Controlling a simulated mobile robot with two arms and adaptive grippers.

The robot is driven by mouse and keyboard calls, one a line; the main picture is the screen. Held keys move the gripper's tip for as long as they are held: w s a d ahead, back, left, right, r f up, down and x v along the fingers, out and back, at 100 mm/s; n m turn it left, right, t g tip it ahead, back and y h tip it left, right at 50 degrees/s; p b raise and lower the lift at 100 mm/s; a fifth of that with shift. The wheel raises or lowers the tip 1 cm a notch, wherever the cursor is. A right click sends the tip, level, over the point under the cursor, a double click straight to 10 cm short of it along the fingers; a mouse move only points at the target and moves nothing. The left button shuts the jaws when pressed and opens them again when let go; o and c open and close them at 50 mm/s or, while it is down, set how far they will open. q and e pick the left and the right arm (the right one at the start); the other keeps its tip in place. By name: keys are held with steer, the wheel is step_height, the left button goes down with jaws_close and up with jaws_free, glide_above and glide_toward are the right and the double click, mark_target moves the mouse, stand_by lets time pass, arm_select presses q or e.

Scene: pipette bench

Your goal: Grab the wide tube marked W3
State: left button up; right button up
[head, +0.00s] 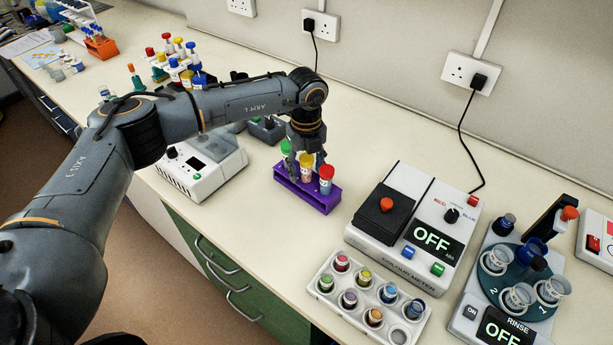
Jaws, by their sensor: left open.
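A purple rack (309,194) stands on the bench near the middle and holds three capped tubes: a green-capped tube (285,147), a yellow-capped tube (306,163) and a red-capped tube (326,178). The markings on them are too small to read, so I cannot tell which is W3. My left gripper (304,157) points down over the rack, open, with its fingers around or just behind the yellow-capped tube. I cannot tell whether they touch it. The gripper partly hides the green-capped tube. My right gripper is not in view.
A colour meter (412,226) reading OFF stands right of the rack. In front of it is a white tray (338,303) of small coloured pots. A rinse carousel (506,320) is at far right. A white device (201,165) stands left of the rack.

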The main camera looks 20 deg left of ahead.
arm_select(q)
steer(key=c, duration=0.5)
jaws_close()
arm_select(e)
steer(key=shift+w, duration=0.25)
arm_select(q)
steer(key=shift+r, duration=0.15)
